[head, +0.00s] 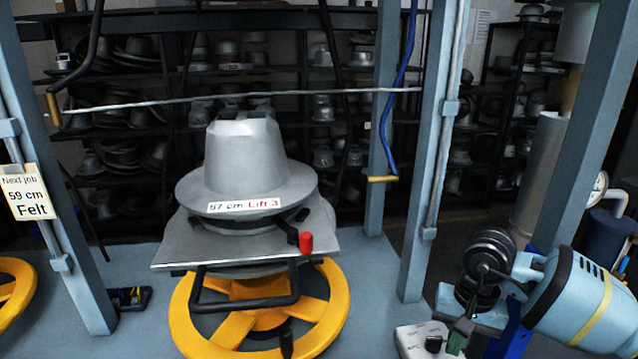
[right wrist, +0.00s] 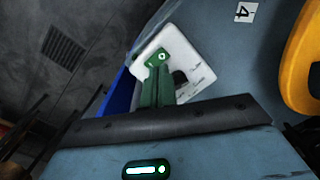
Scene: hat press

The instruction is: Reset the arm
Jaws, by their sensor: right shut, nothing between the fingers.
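My right gripper (head: 458,338) is low at the right of the head view, on my light blue arm. Its green fingers also show in the right wrist view (right wrist: 158,68), close together with nothing between them. They overlap a white block (right wrist: 195,62) in that view; I cannot tell whether they touch it. In the head view the white block (head: 412,342) lies just left of the gripper. My left gripper is not in view. The hat press carries a grey metal hat form (head: 245,160) labelled "57 cm Lift 3". A black lever with a red knob (head: 306,243) sits in front.
A yellow handwheel (head: 335,305) is under the press plate (head: 175,250). Blue-grey posts (head: 435,150) frame the press. A sign (head: 30,192) reads "Next job 59 cm Felt". Shelves of hat forms (head: 120,150) stand behind. Bare blue bench (head: 375,290) lies between wheel and right post.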

